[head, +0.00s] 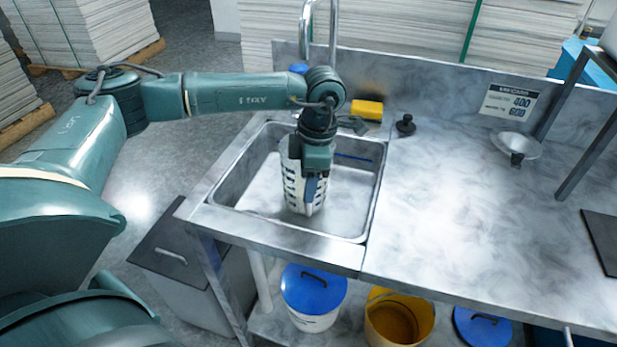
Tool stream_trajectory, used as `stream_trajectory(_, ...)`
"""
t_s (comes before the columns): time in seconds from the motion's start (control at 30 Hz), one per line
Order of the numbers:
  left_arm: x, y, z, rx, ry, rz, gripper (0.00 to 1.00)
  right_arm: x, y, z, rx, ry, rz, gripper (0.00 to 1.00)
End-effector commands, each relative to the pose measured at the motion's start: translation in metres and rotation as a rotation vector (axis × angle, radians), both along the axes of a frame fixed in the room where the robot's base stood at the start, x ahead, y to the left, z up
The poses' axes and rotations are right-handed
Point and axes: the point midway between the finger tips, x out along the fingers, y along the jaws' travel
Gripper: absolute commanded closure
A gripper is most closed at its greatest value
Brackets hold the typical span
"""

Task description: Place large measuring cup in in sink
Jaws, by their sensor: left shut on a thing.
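The large measuring cup (294,188) is whitish and see-through with dark markings, and it stands roughly upright within the sink's outline. The sink (340,212) is a grey metal basin set in the left part of the counter. My left gripper (314,188) points down into the basin and is shut on the measuring cup at its right side. The gripper hides part of the cup. I cannot tell whether the cup's base touches the sink floor. My right gripper is not in view.
A tap (333,35) rises behind the sink. A yellow sponge (367,110) and a black stopper (405,125) sit on the counter behind it. A funnel-like bowl (516,146) is farther right. Buckets, one with a blue lid (313,288), stand below. The middle counter is clear.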

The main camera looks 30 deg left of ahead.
Motion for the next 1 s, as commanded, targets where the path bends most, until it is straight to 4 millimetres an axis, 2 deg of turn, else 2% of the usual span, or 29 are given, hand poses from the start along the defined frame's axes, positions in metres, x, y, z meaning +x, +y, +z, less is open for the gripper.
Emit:
stream_trajectory(0.37, 0.0009, -0.0001, -0.0041, -0.001, -0.004, 0.001, 1.0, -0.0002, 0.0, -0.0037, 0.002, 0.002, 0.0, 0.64)
stream_trajectory(0.4, 0.0002, 0.0, -0.0055, 0.0, -0.001, 0.0, 0.5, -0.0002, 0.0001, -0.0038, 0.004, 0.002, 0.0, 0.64)
stream_trajectory(0.67, 0.0002, 0.0, -0.0042, -0.001, -0.001, 0.001, 0.29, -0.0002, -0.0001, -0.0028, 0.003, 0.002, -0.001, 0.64)
stream_trajectory(1.0, 0.0009, -0.0004, 0.0027, -0.001, -0.002, 0.001, 0.29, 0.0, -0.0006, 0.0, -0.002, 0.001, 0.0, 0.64)
